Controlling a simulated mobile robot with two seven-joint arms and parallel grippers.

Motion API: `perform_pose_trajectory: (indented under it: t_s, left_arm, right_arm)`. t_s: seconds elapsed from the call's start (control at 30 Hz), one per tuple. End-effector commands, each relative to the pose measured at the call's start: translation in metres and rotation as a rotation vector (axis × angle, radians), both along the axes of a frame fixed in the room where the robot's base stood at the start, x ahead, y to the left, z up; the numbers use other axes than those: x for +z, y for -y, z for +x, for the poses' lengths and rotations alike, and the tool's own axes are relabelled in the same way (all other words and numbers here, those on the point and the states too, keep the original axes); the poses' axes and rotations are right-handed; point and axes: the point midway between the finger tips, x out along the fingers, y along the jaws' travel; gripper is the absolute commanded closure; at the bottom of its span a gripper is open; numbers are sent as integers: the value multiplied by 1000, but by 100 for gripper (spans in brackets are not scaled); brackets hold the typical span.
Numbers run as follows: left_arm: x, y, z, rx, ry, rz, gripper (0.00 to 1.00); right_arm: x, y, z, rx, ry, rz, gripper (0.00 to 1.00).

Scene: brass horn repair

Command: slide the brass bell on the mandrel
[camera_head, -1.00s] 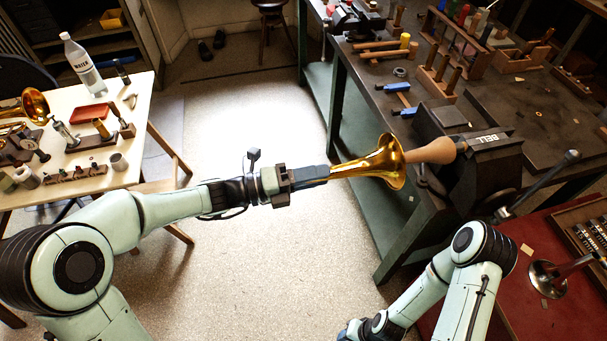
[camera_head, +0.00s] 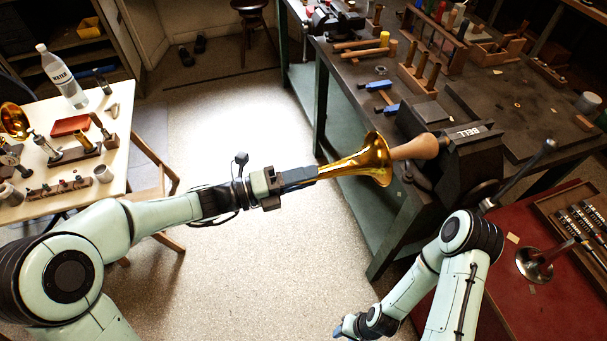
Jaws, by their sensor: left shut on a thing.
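The brass bell (camera_head: 354,164) is a shiny golden flared cone, held out level with its wide mouth facing right. My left gripper (camera_head: 312,174) is shut on the bell's narrow left end. The mandrel (camera_head: 415,148) is a tapered wooden form, fixed at its right end in a dark vise block (camera_head: 470,150) marked BELL. The mandrel's left end meets the bell's mouth in the picture. The rim hides its tip, so I cannot tell how far it is inside. My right gripper (camera_head: 346,328) is low at the bottom edge, partly hidden by its arm, away from the bell.
A dark workbench (camera_head: 505,115) with hammers and tool racks stands behind the vise. A vise handle (camera_head: 525,165) sticks out at the right. A red surface (camera_head: 495,285) lies lower right. A cream table (camera_head: 120,150) with a bottle (camera_head: 62,76) stands left. Open floor lies between.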

Motion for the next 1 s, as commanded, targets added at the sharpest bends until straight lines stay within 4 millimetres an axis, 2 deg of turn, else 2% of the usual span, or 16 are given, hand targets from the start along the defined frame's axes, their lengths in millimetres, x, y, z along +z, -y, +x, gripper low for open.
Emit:
perform_pose_trajectory:
  t_s: [1.0]
  left_arm:
    - [0,0,0,0,1,-2,100]
  right_arm:
    - [6,0,4,0,6,0,57]
